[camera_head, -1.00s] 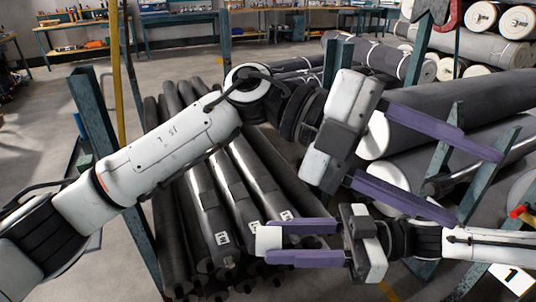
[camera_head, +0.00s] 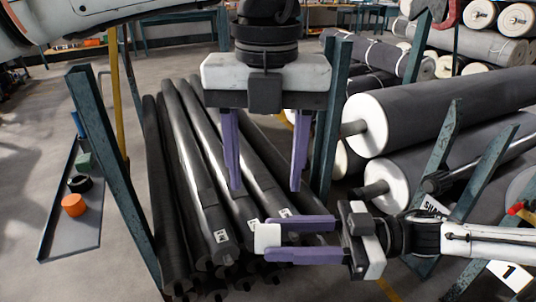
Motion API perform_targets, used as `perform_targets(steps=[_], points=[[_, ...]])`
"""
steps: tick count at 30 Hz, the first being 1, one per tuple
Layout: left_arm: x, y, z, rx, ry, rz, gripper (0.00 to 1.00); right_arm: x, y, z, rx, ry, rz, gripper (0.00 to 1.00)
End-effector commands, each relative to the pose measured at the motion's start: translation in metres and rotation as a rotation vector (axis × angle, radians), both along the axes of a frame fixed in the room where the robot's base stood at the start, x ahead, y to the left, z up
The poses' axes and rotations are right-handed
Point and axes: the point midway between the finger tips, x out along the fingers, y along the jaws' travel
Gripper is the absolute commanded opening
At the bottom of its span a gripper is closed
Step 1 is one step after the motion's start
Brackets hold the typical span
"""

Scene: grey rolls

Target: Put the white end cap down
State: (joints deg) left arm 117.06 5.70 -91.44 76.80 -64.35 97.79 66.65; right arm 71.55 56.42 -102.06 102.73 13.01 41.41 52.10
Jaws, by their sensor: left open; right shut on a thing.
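The white end cap (camera_head: 266,238) is a small white piece at the tips of my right gripper (camera_head: 275,240). My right gripper comes in from the right, points left, and is shut on the cap. The cap is held in front of the near ends of the dark grey rolls (camera_head: 205,190); I cannot tell its exact height over them. My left gripper (camera_head: 266,187) hangs higher up with its two purple fingers pointing down. It is open and empty, with the rolls showing between and below the fingers.
A narrow dark tray (camera_head: 70,232) at the left holds an orange piece (camera_head: 74,205), a black ring (camera_head: 80,184) and a green piece (camera_head: 83,161). Green posts (camera_head: 110,170) flank the rolls. Large grey rolls with white ends (camera_head: 440,112) lie at the right.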

Motion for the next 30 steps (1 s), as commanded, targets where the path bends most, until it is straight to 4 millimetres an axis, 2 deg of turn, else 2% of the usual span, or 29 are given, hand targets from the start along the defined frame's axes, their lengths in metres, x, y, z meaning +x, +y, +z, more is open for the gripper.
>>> perform_targets(steps=[9,15,21,28,30], points=[[-0.001,0.000,-0.063,-0.001,0.005,-0.002,0.53,0.000,0.000,0.000,0.000,0.000,0.000,0.23],[-0.001,0.000,-0.088,-0.004,0.004,-0.002,0.53,0.000,0.000,0.000,0.000,0.000,0.000,0.23],[-0.001,0.000,-0.097,-0.004,0.002,-0.003,0.53,0.000,0.000,0.000,0.000,0.000,0.000,0.23],[-0.001,0.000,-0.098,-0.004,0.002,-0.003,0.53,0.000,0.000,0.000,0.000,0.000,0.000,0.23],[-0.001,0.000,-0.098,-0.004,0.002,-0.003,0.43,0.000,0.000,0.000,0.000,0.000,0.000,0.23]])
